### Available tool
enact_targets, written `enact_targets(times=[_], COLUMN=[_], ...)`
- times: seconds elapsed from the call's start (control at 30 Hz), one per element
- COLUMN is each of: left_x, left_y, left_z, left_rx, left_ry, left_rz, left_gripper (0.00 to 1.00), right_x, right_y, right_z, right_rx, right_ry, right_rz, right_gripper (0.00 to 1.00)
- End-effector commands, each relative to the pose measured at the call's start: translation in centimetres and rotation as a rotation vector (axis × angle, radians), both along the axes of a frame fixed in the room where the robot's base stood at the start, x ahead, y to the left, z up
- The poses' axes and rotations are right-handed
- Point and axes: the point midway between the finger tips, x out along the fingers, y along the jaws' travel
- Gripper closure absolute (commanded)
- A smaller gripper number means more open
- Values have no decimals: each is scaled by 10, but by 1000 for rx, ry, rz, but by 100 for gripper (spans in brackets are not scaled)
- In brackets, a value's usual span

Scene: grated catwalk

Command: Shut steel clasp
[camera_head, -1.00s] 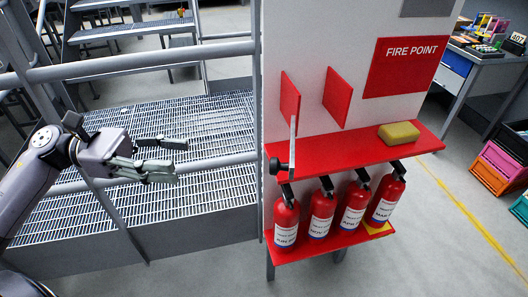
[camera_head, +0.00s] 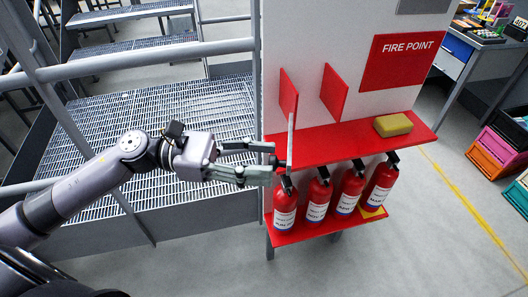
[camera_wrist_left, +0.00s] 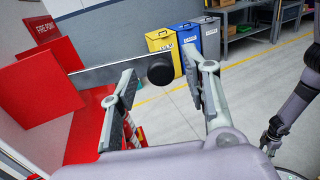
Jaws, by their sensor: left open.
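The steel clasp shows as a thin grey bar (camera_head: 291,143), nearly edge-on above the left end of the red shelf. In the left wrist view, the bar (camera_wrist_left: 105,73) runs from a red panel to a round black knob (camera_wrist_left: 160,70). My left gripper (camera_head: 262,161) is open at the clasp's knob end, its fingers pointing right. In the left wrist view, my left gripper (camera_wrist_left: 160,84) has its fingers on either side of the knob, with no clear grip on it. My right gripper (camera_wrist_left: 270,140) shows small and dark at the right; its jaws are unclear.
Two red panels (camera_head: 335,93) stand out from the white board. A yellow sponge-like block (camera_head: 393,125) lies on the red shelf (camera_head: 350,138). Several fire extinguishers (camera_head: 318,196) stand below. Grey railing (camera_head: 150,62) borders the catwalk behind my left arm.

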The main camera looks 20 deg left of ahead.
Motion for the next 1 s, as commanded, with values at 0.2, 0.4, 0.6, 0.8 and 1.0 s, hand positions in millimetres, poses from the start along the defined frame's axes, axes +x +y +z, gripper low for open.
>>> enact_targets(times=[0.2,0.4,0.6,0.8,1.0], left_x=[2,2,2,2,2], left_y=[-10,-10,-10,-10,-10], left_z=[1,0,0,0,0], left_rx=[1,1,1,1,1], left_ry=[-1,-1,-1,-1,-1], left_rz=[-1,-1,-1,-1,-1], left_gripper=[56,56,65,78,92], right_x=[0,0,0,0,0], right_y=[0,0,0,0,0], right_z=[5,5,5,5,5], right_rx=[0,0,0,0,0], right_ry=[0,0,0,0,0], right_rz=[0,0,0,0,0], right_gripper=[58,58,58,58,58])
